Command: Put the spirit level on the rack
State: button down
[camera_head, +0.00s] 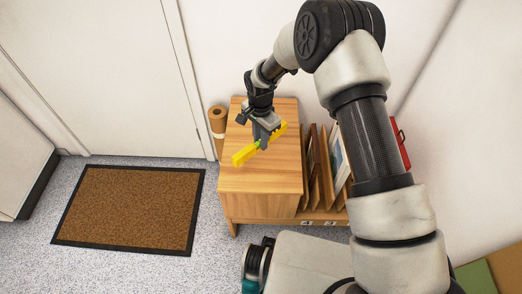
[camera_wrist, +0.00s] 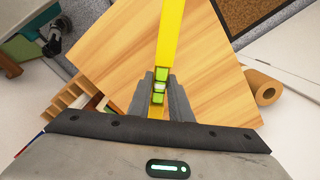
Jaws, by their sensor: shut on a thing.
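The yellow spirit level (camera_head: 243,156) has green vials and is held over the wooden cabinet top, slanting from lower left to upper right in the head view. My gripper (camera_head: 262,140) is shut on it near its middle. In the wrist view the spirit level (camera_wrist: 170,38) runs upward from between my gripper's fingers (camera_wrist: 160,92). I cannot tell its exact height above the top. The wooden rack (camera_head: 304,168) with upright dividers and framed prints in its slots stands right of the cabinet top. My arm hides part of it. A corner shows in the wrist view (camera_wrist: 68,102).
The wooden cabinet top (camera_head: 258,183) is otherwise clear. A brown paper roll (camera_head: 217,122) stands at its left back. A red item (camera_head: 403,150) is beyond the rack. A brown doormat (camera_head: 130,208) lies on the floor at left, and walls close the back.

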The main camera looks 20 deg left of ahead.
aim_at(261, 156)
jog(key=shift+f+b, duration=0.5)
jog(key=shift+f, duration=2.4)
jog(key=shift+f, duration=0.2)
jog(key=c, duration=1.6)
grip_release()
notch_tip(261, 156, up, 12)
jog(key=shift+r+p, duration=0.2)
jog(key=shift+p, duration=0.9)
